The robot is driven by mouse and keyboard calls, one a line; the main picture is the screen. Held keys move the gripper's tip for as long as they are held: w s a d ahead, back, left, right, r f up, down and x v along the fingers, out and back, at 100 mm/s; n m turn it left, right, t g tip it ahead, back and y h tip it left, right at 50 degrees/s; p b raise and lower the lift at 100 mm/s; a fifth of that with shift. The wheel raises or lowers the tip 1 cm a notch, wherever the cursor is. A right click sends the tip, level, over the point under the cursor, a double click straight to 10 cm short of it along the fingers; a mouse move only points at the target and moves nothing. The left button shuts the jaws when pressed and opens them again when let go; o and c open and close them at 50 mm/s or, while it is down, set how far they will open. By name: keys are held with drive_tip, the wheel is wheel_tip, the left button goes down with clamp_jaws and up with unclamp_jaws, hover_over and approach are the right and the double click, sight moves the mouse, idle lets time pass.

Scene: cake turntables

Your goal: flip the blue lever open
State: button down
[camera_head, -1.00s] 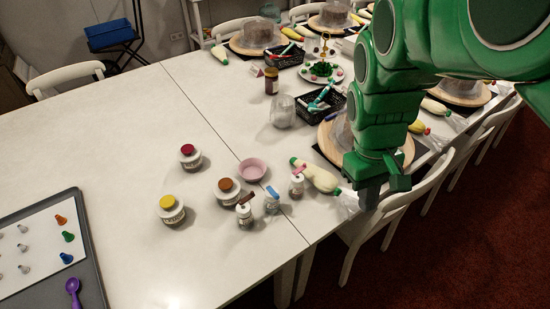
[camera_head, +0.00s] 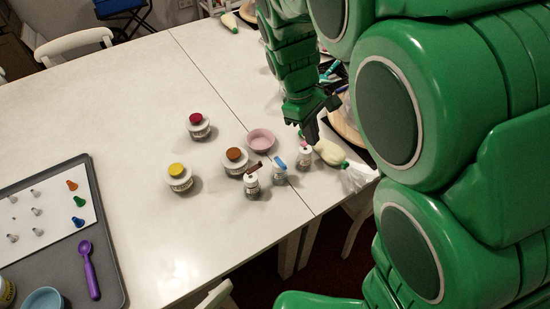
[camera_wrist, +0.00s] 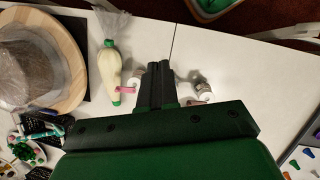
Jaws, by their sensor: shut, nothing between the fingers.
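The blue lever (camera_head: 279,162) tops a small white bottle (camera_head: 279,175), the middle one of three lever-topped bottles on the white table. A bottle with a brown lever (camera_head: 254,168) stands at its left, and one with a pink lever (camera_wrist: 126,89) at its right. My gripper (camera_head: 312,138) is shut and empty, above and beside the pink-lever bottle (camera_head: 304,157), up and right of the blue lever. In the wrist view my gripper (camera_wrist: 158,64) points between two bottles; its fingers hide the table between them. I cannot make out the blue lever there.
A filled piping bag (camera_head: 331,152) lies right of the bottles. Jars with brown (camera_head: 234,155), yellow (camera_head: 177,170) and red (camera_head: 196,118) lids and a pink bowl (camera_head: 261,140) stand left. A grey tray (camera_head: 105,250) lies lower left. The table's far left is clear.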

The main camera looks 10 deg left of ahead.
sight(283, 165)
drive_tip(key=w+a+f+n, duration=0.1)
drive_tip(key=a+f+n, duration=0.1)
drive_tip(key=a, duration=0.4)
drive_tip(key=w+a+f+n+t+h, duration=0.1)
drive_tip(key=w+a+f+n, duration=0.1)
drive_tip(key=a, duration=0.5)
wheel_tip(283, 165, down, 3)
drive_tip(key=shift+r+n, duration=0.15)
drive_tip(key=shift+n, duration=0.45)
drive_tip(key=x, duration=1)
